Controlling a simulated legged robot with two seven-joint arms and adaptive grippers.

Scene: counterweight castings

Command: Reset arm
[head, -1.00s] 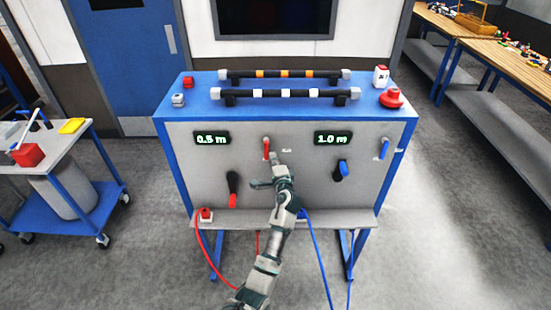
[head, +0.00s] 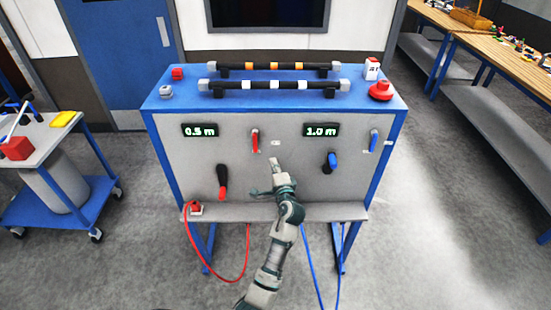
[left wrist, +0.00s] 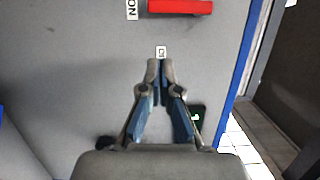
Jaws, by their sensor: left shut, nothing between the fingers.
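My left gripper (head: 274,163) is in front of the grey panel (head: 290,195) of a blue-framed console, below and to the right of a red switch lever (head: 255,142). Its fingers are together with nothing between them; they also show in the left wrist view (left wrist: 161,65). The red lever shows at the top of that view (left wrist: 180,6), apart from the fingertips. In the head view this lever points down. My right gripper is in neither view.
The panel also has a red-black handle (head: 222,182), a blue-black knob (head: 330,162), a blue lever (head: 373,141), and displays reading 0.5 m (head: 199,130) and 1.0 m (head: 320,130). A red mushroom button (head: 381,90) sits on top. A cart (head: 50,150) stands left.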

